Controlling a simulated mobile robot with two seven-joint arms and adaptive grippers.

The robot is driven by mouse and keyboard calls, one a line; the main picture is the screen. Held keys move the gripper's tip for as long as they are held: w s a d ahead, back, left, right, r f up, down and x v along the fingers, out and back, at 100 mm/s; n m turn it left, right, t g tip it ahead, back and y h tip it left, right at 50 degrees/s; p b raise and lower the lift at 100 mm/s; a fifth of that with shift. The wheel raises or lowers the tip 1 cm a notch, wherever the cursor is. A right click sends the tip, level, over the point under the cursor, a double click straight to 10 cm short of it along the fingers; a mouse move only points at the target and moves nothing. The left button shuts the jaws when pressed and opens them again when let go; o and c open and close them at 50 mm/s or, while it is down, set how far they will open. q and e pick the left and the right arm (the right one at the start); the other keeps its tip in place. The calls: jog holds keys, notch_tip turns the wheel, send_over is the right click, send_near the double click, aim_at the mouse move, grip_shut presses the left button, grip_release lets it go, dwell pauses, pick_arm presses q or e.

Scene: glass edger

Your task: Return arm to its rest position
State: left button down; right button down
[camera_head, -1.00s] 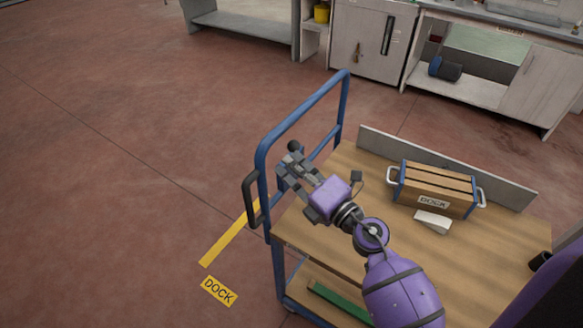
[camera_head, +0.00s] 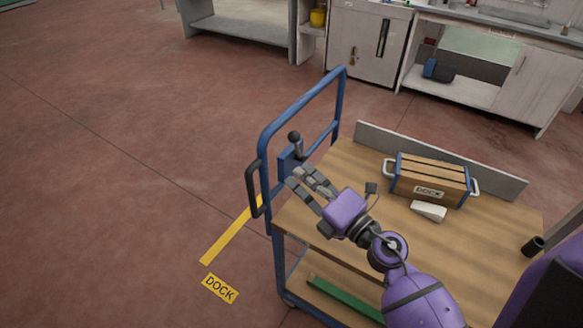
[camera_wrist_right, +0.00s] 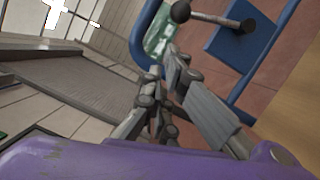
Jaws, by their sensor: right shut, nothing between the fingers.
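My right gripper (camera_head: 305,187) is shut and empty. It hangs over the left end of the cart's wooden top, beside the blue handle frame, with my purple arm reaching in from the lower right. In the right wrist view the gripper's fingers (camera_wrist_right: 168,75) are close together with nothing between them. A lever with a black ball knob (camera_head: 294,136) stands on a blue plate (camera_head: 289,160) at the handle frame, just beyond the fingertips and apart from them. The knob also shows in the right wrist view (camera_wrist_right: 181,11). My left gripper is not in view.
The cart's blue handle frame (camera_head: 262,165) rises close to the left of my gripper. A wooden crate (camera_head: 430,178) marked DOCK, a white block (camera_head: 429,211) and a black cup (camera_head: 533,246) stand on the cart top (camera_head: 440,250). The floor to the left is open.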

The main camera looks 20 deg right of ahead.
jog(key=b+v, duration=0.1)
jog(key=v, duration=0.5)
jog(key=shift+d, duration=0.3)
